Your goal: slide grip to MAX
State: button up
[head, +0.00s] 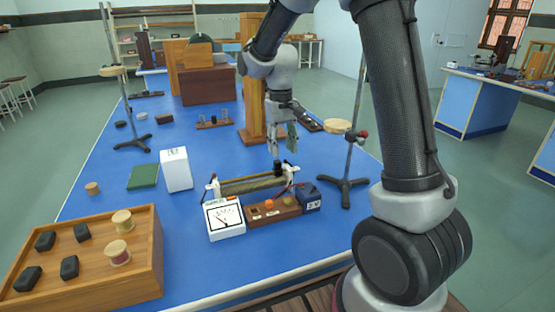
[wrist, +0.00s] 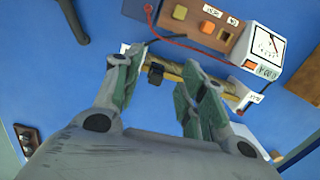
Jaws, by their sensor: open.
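The sliding rheostat (head: 248,184) lies across the blue bench, with a long wound tube between two white end pieces. Its black slide grip (head: 278,165) is near the right end of the tube in the head view. My gripper (head: 283,147) points down just above the grip, with its fingers apart. In the wrist view the grip (wrist: 156,74) shows between the two open green-grey fingers (wrist: 162,62), closer to the left one. No contact can be made out. A small white label (wrist: 257,97) is at the rheostat's right end there; its text is too small to read.
A white meter (head: 225,219), a wooden block with coloured knobs (head: 273,212) and a dark battery box (head: 308,198) stand in front of the rheostat. A red wire (wrist: 184,44) loops nearby. A stand (head: 345,182) is to the right, a white box (head: 176,170) to the left.

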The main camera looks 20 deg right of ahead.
aim_at(277, 161)
jog(key=w, duration=0.1)
jog(key=w+r, duration=0.1)
jog(key=w, duration=0.1)
jog(key=shift+a+r+t, duration=0.15)
jog(key=shift+a+t, duration=0.05)
jog(key=shift+t, duration=0.1)
jog(key=shift+m, duration=0.3)
notch_tip(277, 161, down, 8)
jog(key=shift+r, duration=0.25)
grip_shut()
